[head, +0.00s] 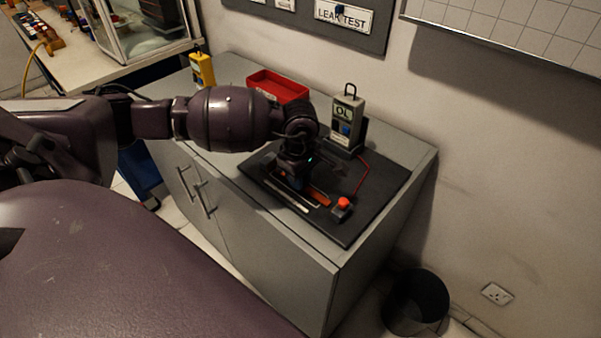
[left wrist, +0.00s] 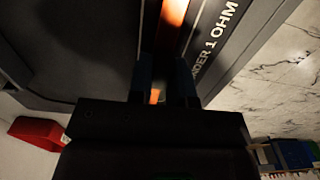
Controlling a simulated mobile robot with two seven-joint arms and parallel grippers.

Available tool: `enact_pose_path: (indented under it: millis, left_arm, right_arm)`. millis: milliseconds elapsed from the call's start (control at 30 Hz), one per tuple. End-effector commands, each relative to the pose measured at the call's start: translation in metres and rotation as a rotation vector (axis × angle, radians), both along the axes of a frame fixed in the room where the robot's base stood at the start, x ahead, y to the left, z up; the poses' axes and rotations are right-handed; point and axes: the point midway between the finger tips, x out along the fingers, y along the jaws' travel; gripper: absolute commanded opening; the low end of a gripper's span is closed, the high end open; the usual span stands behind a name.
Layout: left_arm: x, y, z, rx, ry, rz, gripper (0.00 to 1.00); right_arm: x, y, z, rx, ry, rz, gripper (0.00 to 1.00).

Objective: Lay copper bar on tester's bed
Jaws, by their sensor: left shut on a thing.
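The copper bar (head: 319,196) is a narrow orange strip over the dark tester's bed (head: 375,194) on the grey cabinet. My left gripper (head: 296,182) is low over the bed and shut on the bar. In the left wrist view the bar (left wrist: 174,12) runs between the two fingers (left wrist: 166,82), beside a plate lettered "UNDER 1 OHM" (left wrist: 213,45). The fingers hide part of the bar, and I cannot tell whether it touches the bed. The grey tester (head: 347,120) reads "OL". My right gripper is not in view.
A red tray (head: 277,86) and a yellow meter (head: 202,69) stand farther back. A dark bin (head: 416,300) is on the floor.

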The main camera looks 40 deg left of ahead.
Motion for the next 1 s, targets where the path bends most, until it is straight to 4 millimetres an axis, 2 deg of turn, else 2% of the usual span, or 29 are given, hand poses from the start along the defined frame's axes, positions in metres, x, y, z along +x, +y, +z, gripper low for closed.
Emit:
enact_pose_path:
  millis: [367,400,533,567,767,900,1000]
  left_arm:
    - [0.0002,0.0,-0.0021,0.0,-0.001,0.0,0.0]
    - [0.0002,0.0,-0.0021,0.0,-0.001,0.0,0.25]
    - [0.0001,0.0,-0.0023,0.0,-0.001,0.0,0.45]
    - [0.0001,0.0,-0.0023,0.0,-0.001,0.0,0.49]
    - [-0.0001,0.0,-0.0027,0.0,0.0,0.0,0.5]
    - [-0.0001,0.0,-0.0027,0.0,0.0,0.0,0.72]
    - [-0.0001,-0.0001,-0.0027,0.0,0.0,0.0,0.74]
  right_arm:
    - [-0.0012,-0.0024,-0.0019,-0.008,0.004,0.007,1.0]
    - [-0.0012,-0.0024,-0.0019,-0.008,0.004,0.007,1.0]
    - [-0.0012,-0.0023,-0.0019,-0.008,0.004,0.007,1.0]
    - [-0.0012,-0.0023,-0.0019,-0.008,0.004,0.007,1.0]
    - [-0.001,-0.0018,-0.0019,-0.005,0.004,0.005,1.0]
    - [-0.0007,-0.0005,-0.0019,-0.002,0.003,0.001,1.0]
    - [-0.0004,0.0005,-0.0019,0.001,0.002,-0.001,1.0]
